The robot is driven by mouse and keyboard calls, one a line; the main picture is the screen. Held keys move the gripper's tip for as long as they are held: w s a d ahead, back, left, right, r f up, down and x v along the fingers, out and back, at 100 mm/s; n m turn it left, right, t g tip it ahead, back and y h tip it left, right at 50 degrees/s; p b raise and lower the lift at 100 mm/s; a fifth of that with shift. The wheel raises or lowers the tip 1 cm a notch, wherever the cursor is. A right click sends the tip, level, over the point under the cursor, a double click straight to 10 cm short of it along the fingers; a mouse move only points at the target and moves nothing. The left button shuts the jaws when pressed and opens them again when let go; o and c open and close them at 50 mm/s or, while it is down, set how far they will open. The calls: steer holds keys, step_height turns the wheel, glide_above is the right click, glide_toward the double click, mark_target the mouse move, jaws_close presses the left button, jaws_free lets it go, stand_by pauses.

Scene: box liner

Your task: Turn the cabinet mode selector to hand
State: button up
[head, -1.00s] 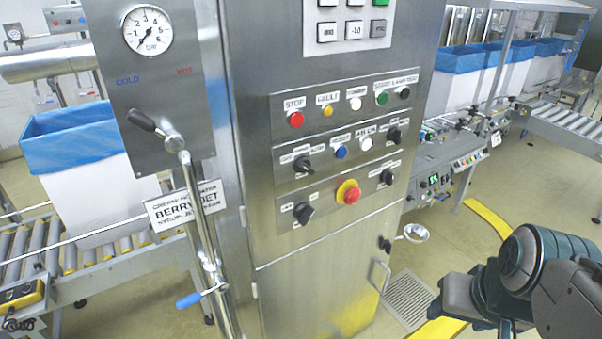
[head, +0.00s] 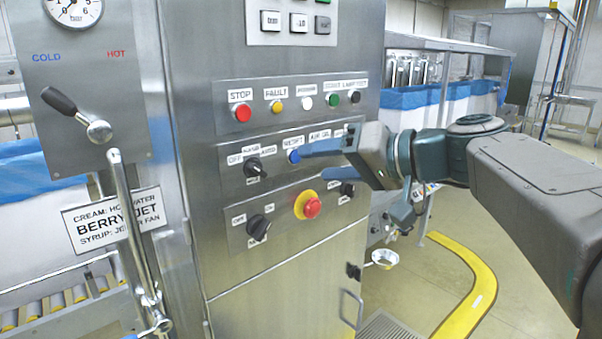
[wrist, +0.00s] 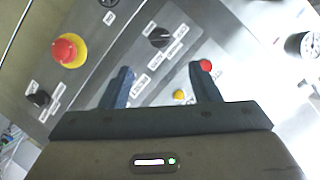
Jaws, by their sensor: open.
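The mode selector (head: 255,168) is a black rotary knob in the cabinet's middle control row, with several labels around it, including OFF at its left. Its pointer direction is too small to tell. The wrist view also shows the knob (wrist: 160,38), just beyond and between the fingertips. My gripper (head: 314,165) is open and empty in front of the panel, right of the selector and apart from it. Its two blue fingers (wrist: 160,70) point toward the panel in the wrist view. They partly hide the right part of the middle row.
A red emergency button (head: 312,207) on a yellow collar sticks out below the fingers. A blue reset button (head: 293,156) sits between selector and gripper. Another black knob (head: 258,228) is below. A steel pipe and lever (head: 98,131) stand at the left.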

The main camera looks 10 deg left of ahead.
mark_target(262, 169)
steer(key=p+x, duration=0.1)
steer(key=x, duration=1.1)
steer(key=shift+f+p, duration=0.2)
steer(key=shift+p, duration=0.2)
steer(key=c, duration=1)
